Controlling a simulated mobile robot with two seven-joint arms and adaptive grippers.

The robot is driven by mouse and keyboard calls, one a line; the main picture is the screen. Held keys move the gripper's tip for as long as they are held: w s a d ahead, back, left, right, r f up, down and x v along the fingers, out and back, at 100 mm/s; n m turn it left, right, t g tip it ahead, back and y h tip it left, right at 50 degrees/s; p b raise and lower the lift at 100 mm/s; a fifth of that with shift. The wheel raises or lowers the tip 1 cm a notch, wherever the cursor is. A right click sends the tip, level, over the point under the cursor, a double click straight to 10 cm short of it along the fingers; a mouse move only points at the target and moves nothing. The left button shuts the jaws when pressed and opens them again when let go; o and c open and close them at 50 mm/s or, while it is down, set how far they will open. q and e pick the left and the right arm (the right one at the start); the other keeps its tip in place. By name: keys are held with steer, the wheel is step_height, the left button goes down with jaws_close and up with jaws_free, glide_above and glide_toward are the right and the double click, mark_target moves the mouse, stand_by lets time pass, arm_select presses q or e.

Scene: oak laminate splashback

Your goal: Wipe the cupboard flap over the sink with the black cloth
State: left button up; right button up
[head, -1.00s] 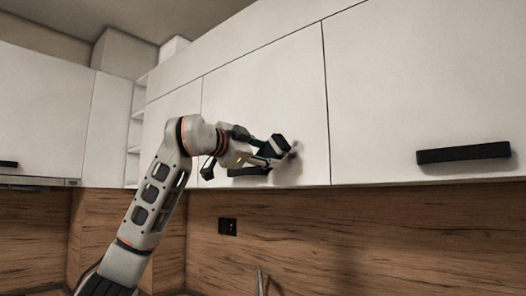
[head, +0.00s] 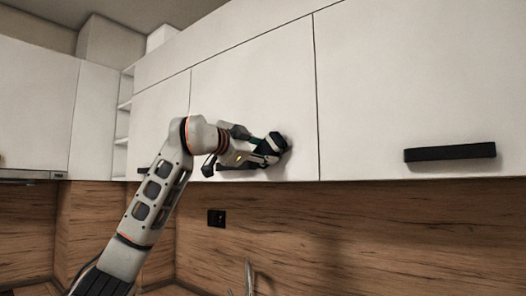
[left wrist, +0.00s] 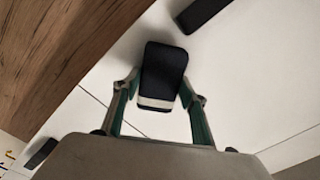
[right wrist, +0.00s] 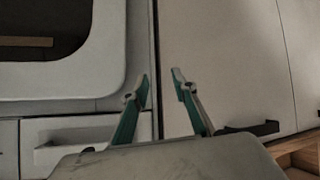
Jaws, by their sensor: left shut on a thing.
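The cupboard flap (head: 255,95) is the white middle door above the faucet in the head view, and it is closed. My left gripper (head: 268,148) is at its lower right part, close to the surface. It is shut on the black cloth (left wrist: 162,72), a dark pad with a pale band near its lower edge in the left wrist view. The cloth appears to lie against the flap, but exact contact is hard to tell. The flap's handle is mostly hidden behind my gripper.
A faucet (head: 248,276) rises below the flap. To the right is another white door with a black handle (head: 450,152); a socket (head: 216,218) sits on the oak splashback (head: 340,225). Open shelves (head: 124,120) are at the left. A lower handle (right wrist: 250,129) shows in the right wrist view.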

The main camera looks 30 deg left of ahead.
arm_select(q)
steer(key=shift+w+p, duration=0.4)
steer(key=shift+w, duration=0.55)
steer(key=shift+s+d, duration=0.1)
steer(key=shift+d, duration=0.1)
